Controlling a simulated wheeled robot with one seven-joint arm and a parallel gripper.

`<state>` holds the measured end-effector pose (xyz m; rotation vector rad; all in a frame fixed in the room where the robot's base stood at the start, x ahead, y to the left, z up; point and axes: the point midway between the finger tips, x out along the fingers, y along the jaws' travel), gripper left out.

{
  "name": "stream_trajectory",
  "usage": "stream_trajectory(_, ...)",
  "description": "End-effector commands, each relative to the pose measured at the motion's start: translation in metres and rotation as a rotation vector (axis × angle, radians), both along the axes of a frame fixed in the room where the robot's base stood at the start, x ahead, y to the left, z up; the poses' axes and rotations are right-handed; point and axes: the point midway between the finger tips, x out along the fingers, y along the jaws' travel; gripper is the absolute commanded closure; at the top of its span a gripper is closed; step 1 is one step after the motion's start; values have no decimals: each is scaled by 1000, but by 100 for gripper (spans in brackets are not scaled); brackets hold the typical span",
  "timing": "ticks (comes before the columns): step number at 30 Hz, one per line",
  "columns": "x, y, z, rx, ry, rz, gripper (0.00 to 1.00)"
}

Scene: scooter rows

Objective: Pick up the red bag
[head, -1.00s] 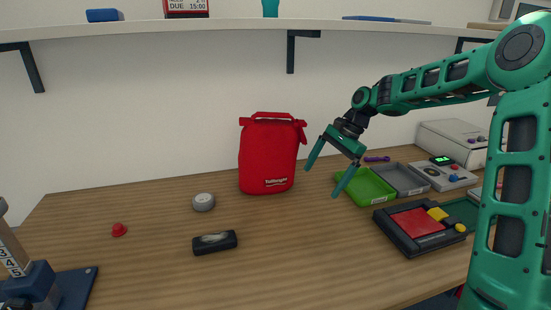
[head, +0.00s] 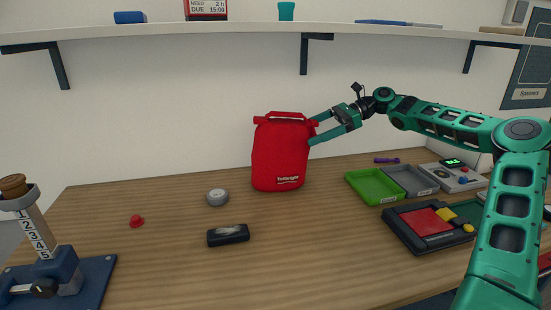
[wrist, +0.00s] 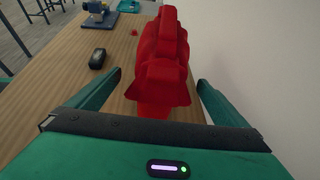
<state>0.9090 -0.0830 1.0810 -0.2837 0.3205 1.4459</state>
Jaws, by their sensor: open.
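The red bag (head: 279,158) stands upright on the wooden table near the wall, its top handle loop up. My gripper (head: 313,130) is level with the bag's upper part, at its right side in the head view, with its fingers pointing left toward it. In the wrist view the bag (wrist: 163,62) lies ahead, between the lines of the two open fingers (wrist: 158,88). The jaws are open and hold nothing. I cannot tell whether a fingertip touches the bag.
A grey round tin (head: 217,197), a black case (head: 228,235) and a small red knob (head: 136,221) lie left of the bag. Green (head: 374,186) and grey trays (head: 411,180) and a black-framed box (head: 428,226) are to the right. A shelf (head: 200,34) runs above.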

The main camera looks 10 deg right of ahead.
Motion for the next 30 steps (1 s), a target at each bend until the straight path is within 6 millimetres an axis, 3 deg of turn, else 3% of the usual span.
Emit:
stream_trajectory(21, 9, 71, -27, -3, 0, -2, 2)
stream_trajectory(30, 10, 76, -29, -2, -2, -2, 2)
